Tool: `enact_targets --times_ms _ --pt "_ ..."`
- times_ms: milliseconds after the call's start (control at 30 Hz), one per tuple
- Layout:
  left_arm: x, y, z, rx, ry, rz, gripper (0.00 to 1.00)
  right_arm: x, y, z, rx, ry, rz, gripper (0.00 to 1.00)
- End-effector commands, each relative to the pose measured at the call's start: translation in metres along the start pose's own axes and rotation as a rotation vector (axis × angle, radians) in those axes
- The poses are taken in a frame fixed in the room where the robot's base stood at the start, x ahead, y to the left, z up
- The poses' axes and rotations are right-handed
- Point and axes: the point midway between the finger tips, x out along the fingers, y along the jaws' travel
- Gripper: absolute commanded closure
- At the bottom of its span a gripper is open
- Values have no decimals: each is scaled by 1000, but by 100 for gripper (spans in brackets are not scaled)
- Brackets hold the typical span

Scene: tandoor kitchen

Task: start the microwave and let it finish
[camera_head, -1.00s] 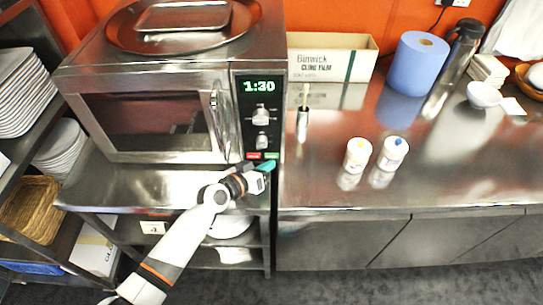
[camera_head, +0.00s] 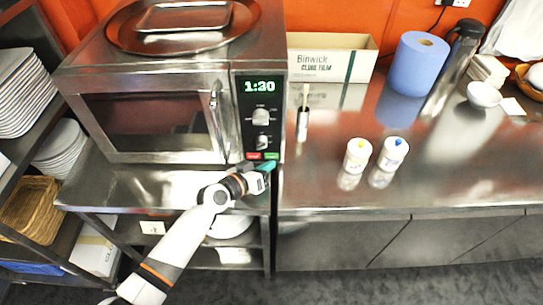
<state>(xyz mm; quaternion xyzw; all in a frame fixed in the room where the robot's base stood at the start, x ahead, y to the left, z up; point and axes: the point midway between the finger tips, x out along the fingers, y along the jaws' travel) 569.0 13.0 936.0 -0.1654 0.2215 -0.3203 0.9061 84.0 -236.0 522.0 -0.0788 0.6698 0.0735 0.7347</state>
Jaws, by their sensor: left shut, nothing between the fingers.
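The steel microwave (camera_head: 150,62) stands on a steel stand at the left, its dark-windowed door shut, with a vertical handle (camera_head: 217,108). Its control panel (camera_head: 262,103) has a green display reading 1:30 (camera_head: 260,86), two knobs, a red button (camera_head: 253,156) and a green button (camera_head: 271,156) along the bottom. My left gripper (camera_head: 269,167) is shut and empty, its teal fingertips just below the green button. I cannot tell whether they touch it. My right gripper is not in view.
A steel counter (camera_head: 430,185) at the right holds two white bottles (camera_head: 357,155), a blue paper roll (camera_head: 419,64), a cling film box (camera_head: 331,57) and a dark flask (camera_head: 456,55). Round and rectangular trays (camera_head: 183,38) lie on the microwave.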

Motion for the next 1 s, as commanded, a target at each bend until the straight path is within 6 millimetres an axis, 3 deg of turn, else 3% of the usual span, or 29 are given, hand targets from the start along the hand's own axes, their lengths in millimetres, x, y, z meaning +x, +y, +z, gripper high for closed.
enact_targets --times_ms 1000 --pt "6 4 4 0 1 0 100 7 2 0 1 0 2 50"
